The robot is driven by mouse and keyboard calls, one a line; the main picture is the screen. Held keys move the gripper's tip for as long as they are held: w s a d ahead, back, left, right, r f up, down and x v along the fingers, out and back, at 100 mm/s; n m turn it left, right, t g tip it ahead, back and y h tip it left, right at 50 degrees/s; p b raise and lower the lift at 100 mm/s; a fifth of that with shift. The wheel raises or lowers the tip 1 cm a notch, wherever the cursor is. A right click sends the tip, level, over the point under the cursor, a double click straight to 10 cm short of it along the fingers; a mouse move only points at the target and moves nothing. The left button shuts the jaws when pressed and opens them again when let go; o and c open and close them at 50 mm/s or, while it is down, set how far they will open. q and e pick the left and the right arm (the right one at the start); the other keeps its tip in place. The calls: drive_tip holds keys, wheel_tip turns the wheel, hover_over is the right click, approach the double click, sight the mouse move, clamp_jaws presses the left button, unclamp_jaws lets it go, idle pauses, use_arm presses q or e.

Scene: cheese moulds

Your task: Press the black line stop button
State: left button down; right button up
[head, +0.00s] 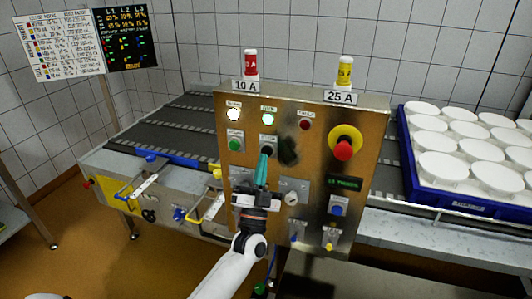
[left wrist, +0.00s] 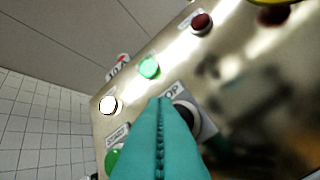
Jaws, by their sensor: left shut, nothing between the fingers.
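The black stop button (left wrist: 187,117) sits on a light plate on the steel control panel (head: 318,125). In the left wrist view its label reads "OP", the rest hidden by my fingers, which also cover part of the button. In the head view the button (head: 268,147) shows just above my fingertips. My left gripper (head: 265,154) has its teal fingers shut and empty, pointing up at the button's lower edge. It also fills the lower middle of the left wrist view (left wrist: 161,102). I cannot tell whether the tips touch the button. My right gripper is not in view.
A green start button (head: 235,144) is just left of the stop button. White, green and dark red lamps are above. A red mushroom button (head: 343,150) on yellow is to the right. Switches (head: 292,193) sit lower. A blue tray (head: 462,199) of white moulds stands at right.

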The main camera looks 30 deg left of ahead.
use_arm(q)
drive_tip(key=shift+w, duration=0.1)
drive_tip(key=shift+w+a, duration=0.1)
drive_tip(key=shift+w, duration=0.25)
drive_tip(key=shift+w+a+b, duration=0.1)
drive_tip(key=shift+w+b, duration=0.2)
drive_tip(key=shift+w, duration=0.15)
idle(0.6)
drive_tip(key=shift+s, duration=0.15)
drive_tip(key=shift+s+d+p, duration=0.2)
drive_tip(key=shift+s+p, duration=0.35)
drive_tip(key=shift+s, duration=0.2)
drive_tip(key=shift+s, duration=0.1)
drive_tip(key=s+p, duration=0.1)
drive_tip(key=s, duration=0.1)
drive_tip(key=s+d+p, duration=0.1)
drive_tip(key=s, duration=0.1)
drive_tip(key=shift+s, duration=0.35)
